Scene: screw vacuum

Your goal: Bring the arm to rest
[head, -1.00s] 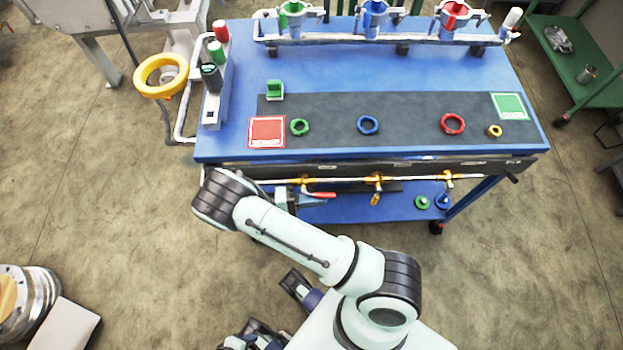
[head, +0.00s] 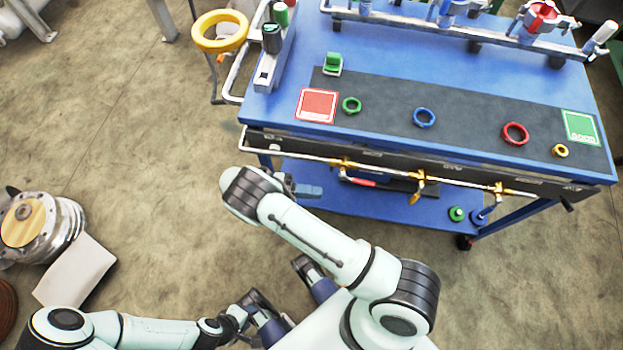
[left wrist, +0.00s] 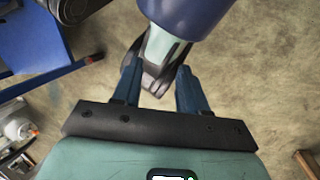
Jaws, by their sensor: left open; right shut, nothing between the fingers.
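My left arm comes in low from the left in the head view. Its gripper (head: 243,314) is beside a dark and navy part of my own base, away from the cart. In the left wrist view its two blue fingers (left wrist: 158,92) are apart, with nothing held between them; part of my base shows beyond. My right arm is bent across the front of the cart. Its gripper (head: 312,190) points right by the cart's lower front and is shut and empty. The right arm's own links partly hide that area.
The blue cart (head: 400,60) carries green (head: 352,105), blue (head: 423,118), red (head: 515,133) and yellow (head: 560,151) rings on a dark mat. A metal cylinder (head: 65,230) and a pale box (head: 78,272) stand on the floor at left. The floor between is open.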

